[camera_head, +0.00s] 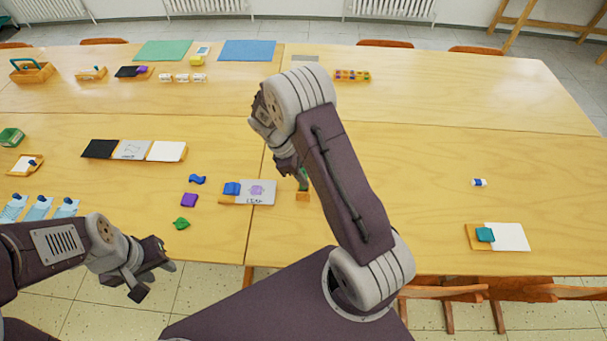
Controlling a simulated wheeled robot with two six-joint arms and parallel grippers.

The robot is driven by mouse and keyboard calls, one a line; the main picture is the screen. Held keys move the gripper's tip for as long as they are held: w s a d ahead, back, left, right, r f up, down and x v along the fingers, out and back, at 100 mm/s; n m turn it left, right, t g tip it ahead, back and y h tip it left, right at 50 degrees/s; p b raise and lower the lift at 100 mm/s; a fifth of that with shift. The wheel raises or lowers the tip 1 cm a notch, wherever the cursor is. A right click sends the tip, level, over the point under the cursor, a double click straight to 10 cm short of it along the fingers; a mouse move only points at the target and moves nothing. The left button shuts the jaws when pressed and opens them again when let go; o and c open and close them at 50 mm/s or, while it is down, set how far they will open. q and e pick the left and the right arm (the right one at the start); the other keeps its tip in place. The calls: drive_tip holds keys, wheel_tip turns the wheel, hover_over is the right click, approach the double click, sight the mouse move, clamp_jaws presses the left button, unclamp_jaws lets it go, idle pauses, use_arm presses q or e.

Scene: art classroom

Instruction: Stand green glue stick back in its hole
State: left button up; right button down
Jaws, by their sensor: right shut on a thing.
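A green glue stick (303,178) stands roughly upright at the fingertips of my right gripper (295,172), which is shut on it. My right forearm and wrist hide part of the stick and the fingers. A small wooden block (302,197) sits on the table directly below the stick. I cannot tell whether the stick's lower end is inside the block's hole or just above it. My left gripper (154,278) is open and empty, low at the left, off the table's front edge.
A wooden board with a blue block and grey card (262,192) lies just left of the small block. Blue (197,179), purple (189,200) and green (181,223) pieces lie further left. A white-and-blue item (479,182) lies at the right. The table (440,150) right of my arm is mostly clear.

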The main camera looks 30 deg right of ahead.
drive_tip(key=shift+f, duration=1.4)
idle(2.2)
drive_tip(key=c, duration=1.1)
unclamp_jaws()
drive_tip(key=shift+o, duration=1.1)
wheel_tip(320, 180, up, 6)
drive_tip(key=p, duration=0.5)
drive_tip(key=shift+p, duration=0.35)
